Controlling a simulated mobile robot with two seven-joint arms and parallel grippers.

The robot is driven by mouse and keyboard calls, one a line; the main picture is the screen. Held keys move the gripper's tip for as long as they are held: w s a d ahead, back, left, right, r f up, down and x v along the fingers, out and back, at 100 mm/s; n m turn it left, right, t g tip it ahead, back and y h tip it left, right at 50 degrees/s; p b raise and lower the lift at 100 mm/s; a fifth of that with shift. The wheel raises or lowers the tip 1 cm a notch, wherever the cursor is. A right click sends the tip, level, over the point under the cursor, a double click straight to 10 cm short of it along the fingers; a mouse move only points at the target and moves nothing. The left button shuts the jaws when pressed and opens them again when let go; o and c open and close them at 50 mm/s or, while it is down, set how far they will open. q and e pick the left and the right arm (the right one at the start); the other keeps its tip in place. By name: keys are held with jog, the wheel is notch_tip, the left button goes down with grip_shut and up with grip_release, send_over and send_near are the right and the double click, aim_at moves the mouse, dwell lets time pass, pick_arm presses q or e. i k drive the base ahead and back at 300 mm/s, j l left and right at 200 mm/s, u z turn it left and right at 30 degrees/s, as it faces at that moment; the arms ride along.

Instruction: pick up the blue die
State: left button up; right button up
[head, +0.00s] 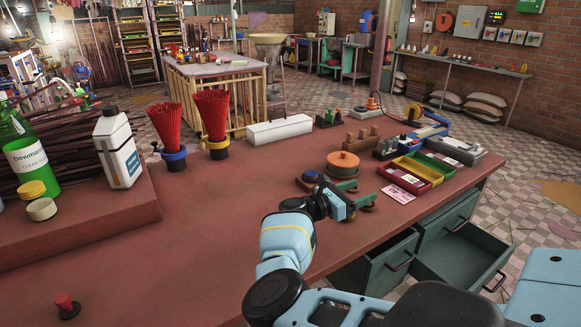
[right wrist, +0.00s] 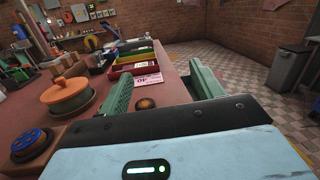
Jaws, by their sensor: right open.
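A brown round die (right wrist: 145,103) shows between the fingers, further down on the table. My left gripper is not in view.
An orange lidded pot (head: 342,164) stands just beyond the blue die. Red and yellow trays (head: 404,178) and a pink card (head: 398,194) lie to the right. Open drawers (head: 465,255) jut out below the table edge. The table's middle (head: 220,215) is clear.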

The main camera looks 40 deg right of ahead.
aim_at(310, 176)
jog(key=i, duration=0.85)
jog(key=l, duration=0.5)
